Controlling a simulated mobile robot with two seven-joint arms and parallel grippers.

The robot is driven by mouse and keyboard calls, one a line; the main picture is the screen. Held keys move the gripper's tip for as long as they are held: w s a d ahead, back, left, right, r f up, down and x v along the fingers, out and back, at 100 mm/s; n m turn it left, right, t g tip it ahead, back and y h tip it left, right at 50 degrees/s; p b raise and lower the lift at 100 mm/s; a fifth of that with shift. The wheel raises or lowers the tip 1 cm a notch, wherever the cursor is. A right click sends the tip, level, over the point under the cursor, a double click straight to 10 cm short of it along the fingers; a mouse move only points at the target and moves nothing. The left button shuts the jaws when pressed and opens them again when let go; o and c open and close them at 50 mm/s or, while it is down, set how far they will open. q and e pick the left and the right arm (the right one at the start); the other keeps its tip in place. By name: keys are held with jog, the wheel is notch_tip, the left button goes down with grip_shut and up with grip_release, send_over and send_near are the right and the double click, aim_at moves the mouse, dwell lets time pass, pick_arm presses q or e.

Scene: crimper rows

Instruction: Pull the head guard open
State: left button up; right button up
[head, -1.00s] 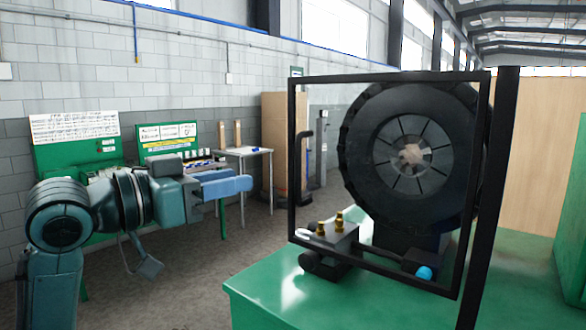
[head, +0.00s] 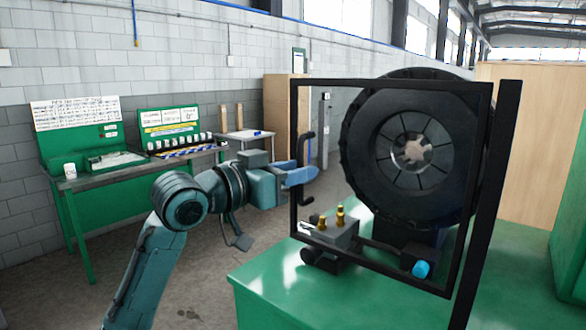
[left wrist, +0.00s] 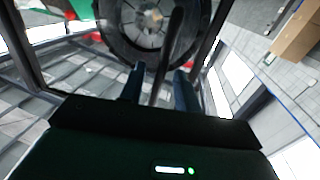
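The head guard (head: 391,82) is a black rectangular frame in front of the round black crimper head (head: 408,150). It looks closed across the head. Its dark curved handle (head: 307,146) is on the left side of the frame. My left gripper (head: 303,176) is at the handle, its blue fingers overlapping it in the head view. In the left wrist view, the handle bar (left wrist: 170,50) runs between the two fingertips (left wrist: 160,76), with gaps visible on both sides. The left gripper is open. My right gripper is not in view.
The green machine top (head: 275,285) carries a small block with brass fittings (head: 333,230) and a blue knob (head: 421,269). Green workbenches (head: 75,185) stand by the back wall at left. Floor between them is open.

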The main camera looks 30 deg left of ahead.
pick_arm(q)
grip_shut()
jog(key=shift+s, duration=0.15)
dwell(0.6)
